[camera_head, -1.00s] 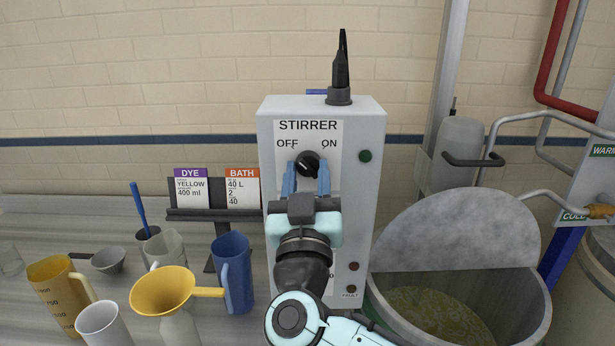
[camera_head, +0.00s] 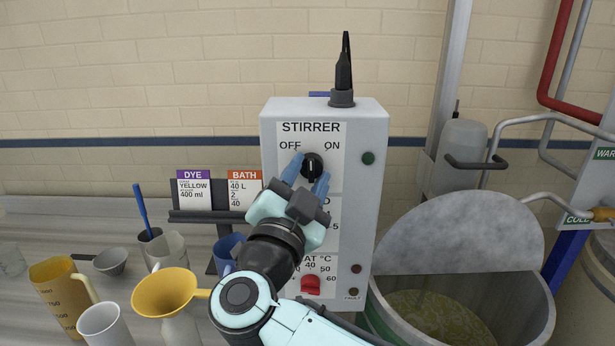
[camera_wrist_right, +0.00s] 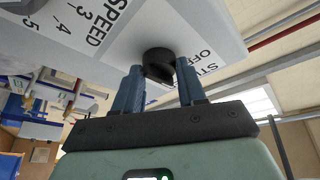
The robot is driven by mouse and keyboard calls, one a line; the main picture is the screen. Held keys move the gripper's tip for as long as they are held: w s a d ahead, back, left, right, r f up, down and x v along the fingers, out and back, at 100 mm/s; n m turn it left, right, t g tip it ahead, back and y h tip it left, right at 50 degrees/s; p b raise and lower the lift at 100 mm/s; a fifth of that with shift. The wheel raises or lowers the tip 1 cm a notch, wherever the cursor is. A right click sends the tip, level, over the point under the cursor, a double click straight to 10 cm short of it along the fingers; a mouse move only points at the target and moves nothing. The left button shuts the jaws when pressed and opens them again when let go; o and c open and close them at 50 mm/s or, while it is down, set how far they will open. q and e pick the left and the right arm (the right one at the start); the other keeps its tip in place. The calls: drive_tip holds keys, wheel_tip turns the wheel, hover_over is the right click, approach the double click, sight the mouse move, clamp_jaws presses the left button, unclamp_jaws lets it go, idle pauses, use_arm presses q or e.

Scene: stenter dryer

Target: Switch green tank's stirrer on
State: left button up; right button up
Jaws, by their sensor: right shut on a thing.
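The grey STIRRER box (camera_head: 352,215) stands upright in the middle of the head view. Its black round switch knob (camera_head: 312,162) sits between the OFF and ON labels, its pale mark roughly upright. My right gripper (camera_head: 307,178) is shut on the knob, its blue fingers on either side, tilted in the picture. The wrist view also shows the knob (camera_wrist_right: 158,60) between the fingertips (camera_wrist_right: 160,80). The dark green lamp (camera_head: 368,158) looks unlit. The tank (camera_head: 455,310) at lower right has some green on its side and a half-open lid. My left gripper is out of view.
Below the knob are a speed label, partly hidden by my gripper, and a red temperature knob (camera_head: 311,285). Jugs, a yellow funnel (camera_head: 165,293) and a blue jug (camera_head: 226,250) crowd the left bench. A tap pipe (camera_head: 540,200) reaches over the tank side.

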drive_tip(key=m+g, duration=0.1)
drive_tip(key=m, duration=0.4)
drive_tip(key=shift+a+r+g+h+p, duration=0.15)
drive_tip(key=shift+g+h+p, duration=0.25)
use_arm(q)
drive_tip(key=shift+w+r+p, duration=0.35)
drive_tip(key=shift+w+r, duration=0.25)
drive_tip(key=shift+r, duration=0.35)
use_arm(e)
drive_tip(key=shift+r+m+g, duration=0.1)
drive_tip(key=shift+m+g, duration=0.7)
drive_tip(key=shift+m, duration=1.6)
drive_tip(key=o, duration=1)
drive_tip(key=shift+o, duration=0.2)
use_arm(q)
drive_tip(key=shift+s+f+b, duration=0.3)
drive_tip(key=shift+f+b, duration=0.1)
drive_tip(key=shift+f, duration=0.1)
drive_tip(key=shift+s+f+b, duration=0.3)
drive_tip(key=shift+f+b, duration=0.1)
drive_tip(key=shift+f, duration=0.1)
use_arm(e)
drive_tip(key=v, duration=1.3)
drive_tip(key=shift+s+r, duration=0.2)
drive_tip(key=shift+r, duration=0.05)
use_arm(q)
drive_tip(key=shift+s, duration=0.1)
